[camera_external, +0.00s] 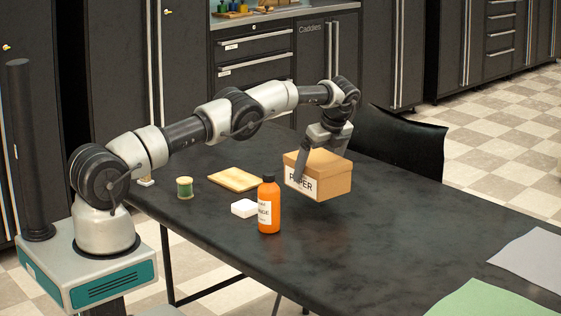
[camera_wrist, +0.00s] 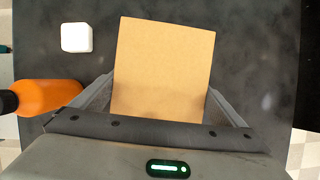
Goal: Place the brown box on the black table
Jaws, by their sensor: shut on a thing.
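The brown box (camera_external: 327,175) has a white label reading "PAPER" and hangs at the end of my arm. My gripper (camera_external: 325,150) is shut on it, with one finger down its near left side. In the wrist view, the box top (camera_wrist: 165,65) fills the space between my two fingers (camera_wrist: 165,100). The black table (camera_external: 400,245) lies under the box. The box looks slightly tilted, and I cannot tell for sure whether its underside touches the table.
An orange bottle (camera_external: 269,208), a white soap-like block (camera_external: 244,208), a wooden board (camera_external: 236,179) and a green spool (camera_external: 184,188) stand left of the box. Grey (camera_external: 535,258) and green (camera_external: 485,300) sheets lie at right. A black chair (camera_external: 400,140) is behind. The table's middle right is clear.

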